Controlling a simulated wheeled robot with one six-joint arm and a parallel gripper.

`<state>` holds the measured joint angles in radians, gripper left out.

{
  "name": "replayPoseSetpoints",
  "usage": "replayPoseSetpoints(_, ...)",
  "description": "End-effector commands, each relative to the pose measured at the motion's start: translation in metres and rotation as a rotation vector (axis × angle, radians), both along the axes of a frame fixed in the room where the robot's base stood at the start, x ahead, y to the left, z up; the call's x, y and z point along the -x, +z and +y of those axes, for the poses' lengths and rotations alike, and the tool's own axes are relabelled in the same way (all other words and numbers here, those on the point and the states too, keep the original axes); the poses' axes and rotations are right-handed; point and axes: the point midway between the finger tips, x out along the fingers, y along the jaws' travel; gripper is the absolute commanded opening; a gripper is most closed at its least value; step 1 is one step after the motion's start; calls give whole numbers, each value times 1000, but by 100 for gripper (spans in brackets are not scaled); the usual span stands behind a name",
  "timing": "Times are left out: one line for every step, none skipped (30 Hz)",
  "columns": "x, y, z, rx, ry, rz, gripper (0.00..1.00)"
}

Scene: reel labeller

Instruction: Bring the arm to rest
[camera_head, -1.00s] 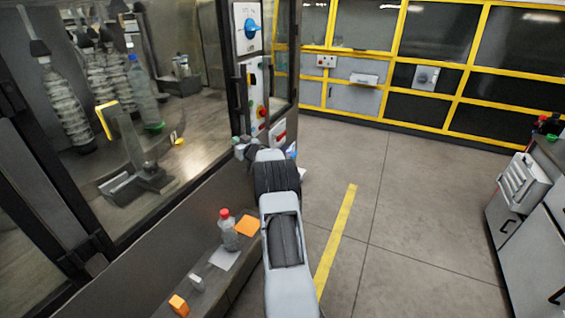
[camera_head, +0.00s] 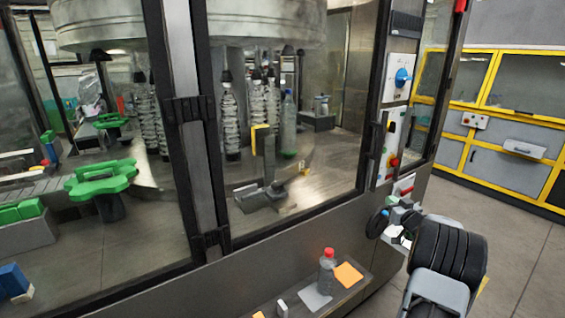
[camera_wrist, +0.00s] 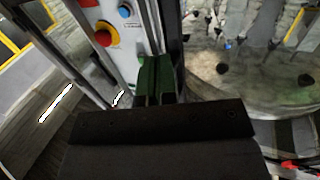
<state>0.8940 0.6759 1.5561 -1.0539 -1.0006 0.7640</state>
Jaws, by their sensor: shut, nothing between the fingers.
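My gripper (camera_wrist: 155,80) shows in the wrist view with its dark green fingers together and nothing between them. Its dark body fills the bottom middle of that view. Behind the fingers is the machine's control panel (camera_wrist: 118,25) with a red button and a blue knob. In the head view my arm (camera_head: 445,265) reaches up from the bottom right, and its wrist end (camera_head: 397,220) is beside the machine's corner, below the panel (camera_head: 393,120).
The labelling machine (camera_head: 200,120) with glass doors fills the left and middle. On a ledge in front stand a red-capped bottle (camera_head: 327,272), an orange piece (camera_head: 348,274) and a white piece (camera_head: 282,308). A yellow-framed enclosure (camera_head: 485,120) stands at the right, with open floor before it.

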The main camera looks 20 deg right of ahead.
Motion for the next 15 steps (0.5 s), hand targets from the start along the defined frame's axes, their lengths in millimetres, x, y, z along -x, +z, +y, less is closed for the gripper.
replayPoseSetpoints(0,0,0,3,0,0,0)
replayPoseSetpoints(0,0,0,10,-1,2,0)
replayPoseSetpoints(0,-2,-2,27,-11,14,0)
replayPoseSetpoints(1,-5,-5,39,-25,29,0)
replayPoseSetpoints(1,-8,-9,52,-47,48,0)
replayPoseSetpoints(3,-14,-16,63,-90,83,0)
replayPoseSetpoints(6,-23,-22,66,-132,118,0)
replayPoseSetpoints(10,-34,-28,66,-178,164,0)
replayPoseSetpoints(20,-54,-36,56,-247,238,0)
replayPoseSetpoints(29,-65,-41,48,-303,298,0)
replayPoseSetpoints(39,-73,-44,41,-359,361,0)
replayPoseSetpoints(52,-82,-42,30,-422,449,0)
replayPoseSetpoints(60,-86,-35,19,-462,516,0)
replayPoseSetpoints(68,-88,-25,8,-492,584,0)
replayPoseSetpoints(79,-91,-8,-10,-524,676,0)
